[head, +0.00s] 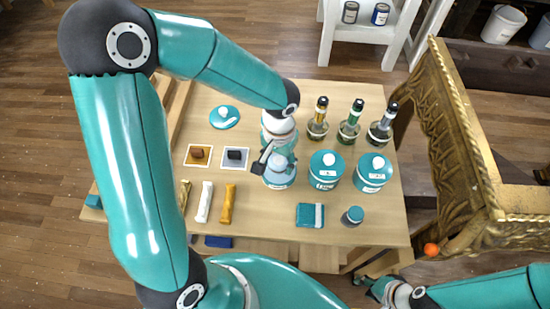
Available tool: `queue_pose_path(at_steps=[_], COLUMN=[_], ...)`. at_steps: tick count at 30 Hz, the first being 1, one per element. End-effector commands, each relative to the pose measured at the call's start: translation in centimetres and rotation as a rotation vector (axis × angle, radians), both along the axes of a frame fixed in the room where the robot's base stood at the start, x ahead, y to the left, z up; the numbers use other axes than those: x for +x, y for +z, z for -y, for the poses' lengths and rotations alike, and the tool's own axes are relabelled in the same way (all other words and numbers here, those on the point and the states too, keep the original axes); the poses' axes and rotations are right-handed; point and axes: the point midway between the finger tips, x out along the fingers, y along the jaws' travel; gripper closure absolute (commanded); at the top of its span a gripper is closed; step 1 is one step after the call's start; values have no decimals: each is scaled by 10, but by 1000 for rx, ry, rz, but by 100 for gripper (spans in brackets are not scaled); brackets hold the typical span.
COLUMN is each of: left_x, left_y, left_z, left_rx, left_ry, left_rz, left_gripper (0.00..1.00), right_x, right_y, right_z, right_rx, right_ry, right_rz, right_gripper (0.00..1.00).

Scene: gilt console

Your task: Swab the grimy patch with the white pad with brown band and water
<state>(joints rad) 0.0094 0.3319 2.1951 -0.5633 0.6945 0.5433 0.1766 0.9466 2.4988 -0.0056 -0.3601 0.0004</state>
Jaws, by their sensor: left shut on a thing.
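My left gripper (275,160) points down over a teal-and-white jar (279,180) in the middle of the wooden table. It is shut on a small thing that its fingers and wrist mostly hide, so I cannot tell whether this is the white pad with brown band. I cannot tell whether the held thing touches the jar or is inside it. My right gripper (376,290) is low at the bottom edge, in front of the table, and its jaws are unclear. The gilt console (465,165) stands at the right. I cannot pick out a grimy patch on it.
Two lidded jars (326,170) and (374,173) stand right of my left gripper, with several dark-necked bottles (349,125) behind. Rolled cloths (204,202), small square dishes (199,156) and a teal dish (224,117) lie left. An orange ball (431,249) is by the console.

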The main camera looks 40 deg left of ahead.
Motion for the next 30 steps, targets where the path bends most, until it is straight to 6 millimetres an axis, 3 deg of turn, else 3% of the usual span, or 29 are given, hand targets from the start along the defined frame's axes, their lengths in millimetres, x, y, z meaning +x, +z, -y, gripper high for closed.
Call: queue_pose_path(at_steps=[18, 30], left_x=[1, 1], left_y=[53, 55], left_z=[0, 0], left_rx=[0, 0], left_ry=[0, 0], left_rz=[3, 2], left_gripper=[74, 74], right_x=[0, 0], right_y=[39, 39], right_z=[0, 0], right_rx=[0, 0], right_ry=[0, 0], right_rz=[0, 0], right_gripper=[60, 60])
